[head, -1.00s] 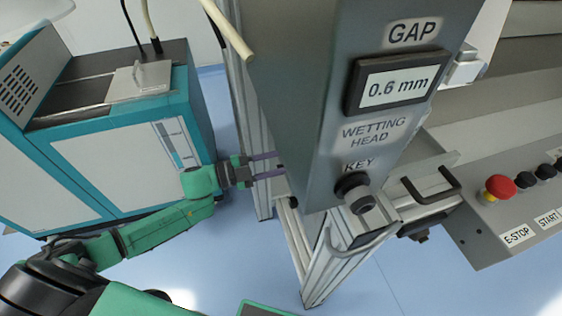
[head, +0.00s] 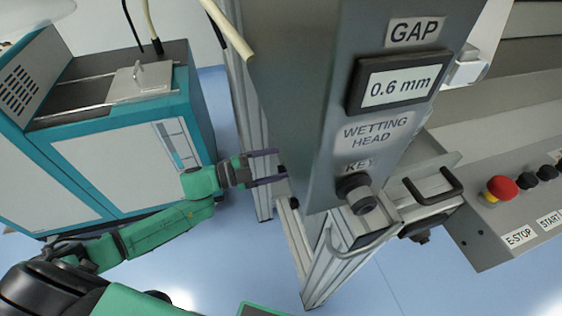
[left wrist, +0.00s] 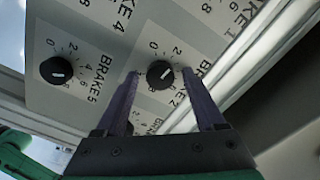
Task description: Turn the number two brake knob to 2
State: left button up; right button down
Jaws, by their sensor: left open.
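My left gripper (head: 279,166) is open beside the grey machine column in the head view. In the left wrist view its two dark fingers (left wrist: 160,76) stand on either side of a round black knob (left wrist: 160,74). The knob sits on a light panel (left wrist: 105,52) with a printed number scale around it. Its label is partly hidden by the right finger and seems to read BRAKE 2. A light pointer mark shows on the knob, but its exact setting is hard to read. Whether the fingers touch the knob is unclear. My right gripper is not in view.
Another black knob (left wrist: 56,70), by the BRAKE 5 label, is on the same panel. The head view shows a gap display (head: 398,82) reading 0.6 mm, a key switch (head: 357,192), a red emergency stop (head: 502,187) and a teal cabinet (head: 110,130) at left.

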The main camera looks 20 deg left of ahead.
pick_arm(q)
jog(key=p+v, duration=0.1)
jog(key=v, duration=1.3)
jog(key=shift+s+a, duration=0.15)
jog(key=shift+a, duration=0.15)
